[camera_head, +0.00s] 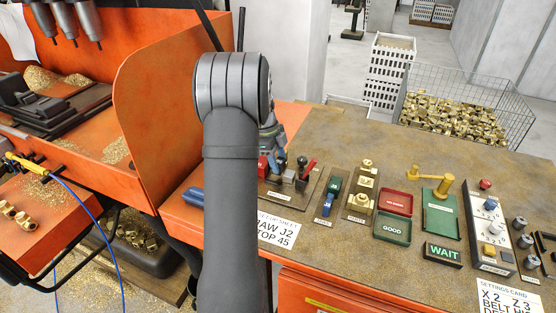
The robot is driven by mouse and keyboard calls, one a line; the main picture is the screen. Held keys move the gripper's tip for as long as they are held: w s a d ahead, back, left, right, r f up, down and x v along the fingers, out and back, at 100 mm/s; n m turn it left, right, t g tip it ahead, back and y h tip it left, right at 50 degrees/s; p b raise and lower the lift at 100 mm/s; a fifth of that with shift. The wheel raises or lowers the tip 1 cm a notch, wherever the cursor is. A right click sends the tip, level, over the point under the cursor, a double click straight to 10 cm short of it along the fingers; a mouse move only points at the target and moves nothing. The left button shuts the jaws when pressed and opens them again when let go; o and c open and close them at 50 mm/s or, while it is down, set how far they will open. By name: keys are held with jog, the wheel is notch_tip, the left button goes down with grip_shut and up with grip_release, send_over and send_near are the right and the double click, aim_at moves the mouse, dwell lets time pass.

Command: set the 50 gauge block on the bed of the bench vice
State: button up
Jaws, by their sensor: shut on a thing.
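My gripper (272,140) shows only in part, at the right edge of my own arm. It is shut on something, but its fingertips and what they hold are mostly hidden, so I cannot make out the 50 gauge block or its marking. Just below it are a red block (262,166) and small dark and blue parts, on or over a dark plate at the bench's left end.
To the right stand a green-and-blue fixture (327,198), a board with brass parts (362,190), red and green trays (392,228), a WAIT sign (442,254) and a switch box (490,235). An orange guard (165,110) rises at left. The bench's back middle is clear.

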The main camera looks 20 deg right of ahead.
jog(key=shift+f, duration=1.3)
dwell(1.1)
jog(key=o, duration=1.8)
jog(key=shift+r, duration=3.5)
jog(key=shift+f, duration=0.1)
jog(key=shift+f, duration=3.3)
